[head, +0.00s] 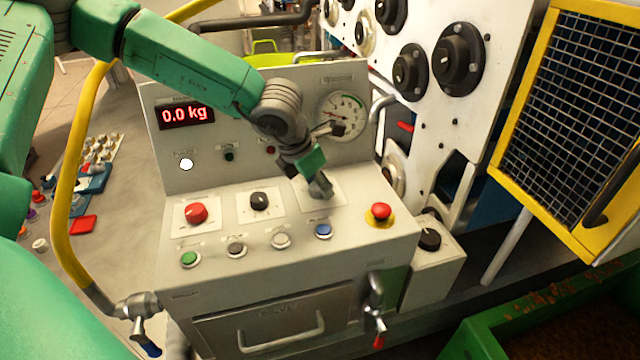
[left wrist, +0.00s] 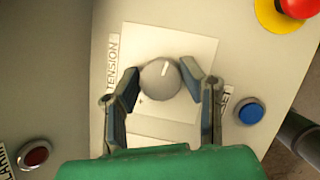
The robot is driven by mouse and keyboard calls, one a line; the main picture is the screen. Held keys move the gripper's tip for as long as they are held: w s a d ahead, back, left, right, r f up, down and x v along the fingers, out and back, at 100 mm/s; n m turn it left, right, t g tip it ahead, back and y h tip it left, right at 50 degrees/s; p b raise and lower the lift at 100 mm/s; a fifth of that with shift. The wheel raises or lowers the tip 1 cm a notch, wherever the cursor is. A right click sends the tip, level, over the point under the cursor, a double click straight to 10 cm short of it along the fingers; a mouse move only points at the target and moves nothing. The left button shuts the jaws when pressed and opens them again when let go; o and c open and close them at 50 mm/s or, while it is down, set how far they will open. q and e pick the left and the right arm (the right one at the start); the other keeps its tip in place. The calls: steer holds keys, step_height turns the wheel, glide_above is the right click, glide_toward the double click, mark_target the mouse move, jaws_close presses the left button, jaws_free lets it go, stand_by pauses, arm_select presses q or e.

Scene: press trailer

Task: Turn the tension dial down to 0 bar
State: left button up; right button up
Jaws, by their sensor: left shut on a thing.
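The tension dial (left wrist: 160,80) is a round grey knob with a white pointer line, on a white plate marked TENSION (left wrist: 200,50) in the left wrist view. My left gripper (left wrist: 162,82) is shut on the dial, one finger on each side of it. My right gripper is not in view.
A red knob (head: 196,212) and a black knob (head: 260,201) sit left of the gripper. A red emergency button (head: 381,211) is close on its right, and a blue button (head: 323,231) in front. A yellow mesh guard (head: 570,110) stands at the right.

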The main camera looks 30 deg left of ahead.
arm_select(q)
steer(key=shift+s+f, duration=0.1)
stand_by(0.3)
steer(key=o, duration=1.1)
steer(key=shift+a, duration=0.1)
steer(key=shift+a, duration=0.1)
steer(key=shift+r, duration=0.55)
steer(key=v, duration=1.1)
steer(key=shift+s+a+f, duration=0.15)
